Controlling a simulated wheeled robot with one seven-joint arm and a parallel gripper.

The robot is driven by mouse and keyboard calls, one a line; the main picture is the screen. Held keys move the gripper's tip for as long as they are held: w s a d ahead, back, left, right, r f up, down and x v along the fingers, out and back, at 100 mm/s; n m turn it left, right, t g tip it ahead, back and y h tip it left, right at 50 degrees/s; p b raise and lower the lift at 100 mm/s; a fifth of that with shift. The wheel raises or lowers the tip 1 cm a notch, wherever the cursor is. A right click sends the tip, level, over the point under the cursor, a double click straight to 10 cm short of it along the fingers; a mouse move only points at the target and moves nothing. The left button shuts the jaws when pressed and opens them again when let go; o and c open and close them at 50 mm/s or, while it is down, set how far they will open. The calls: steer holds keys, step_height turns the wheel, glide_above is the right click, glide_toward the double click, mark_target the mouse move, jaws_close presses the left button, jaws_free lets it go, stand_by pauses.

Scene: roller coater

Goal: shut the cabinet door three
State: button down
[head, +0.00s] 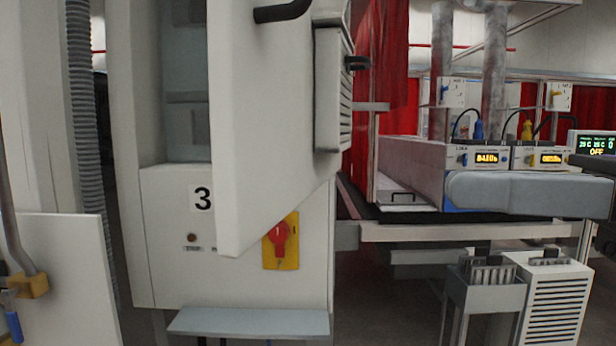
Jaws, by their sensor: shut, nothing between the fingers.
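The cabinet marked 3 (160,270) stands at the left centre in the head view. Its white door (265,130) is swung open toward me, and part of the dark interior (186,90) shows to its left. A black handle (284,11) sits at the top of the door, cut by the frame edge. The door's lower corner hangs in front of the cabinet's lower front, beside a red and yellow rotary switch (281,241). My gripper is not in view; a grey link of my arm shows at the right.
A pale shelf (250,322) juts out below the cabinet. A white panel (65,280) and a ribbed hose (85,120) are at the left. A vented box (333,90) with a black handle is behind the door. A bench with instruments (410,165) stands at the right.

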mark_target(263, 180)
steer(key=p+x, duration=0.2)
steer(key=x, duration=1.1)
steer(key=shift+a+p, duration=0.35)
steer(key=shift+a, duration=0.05)
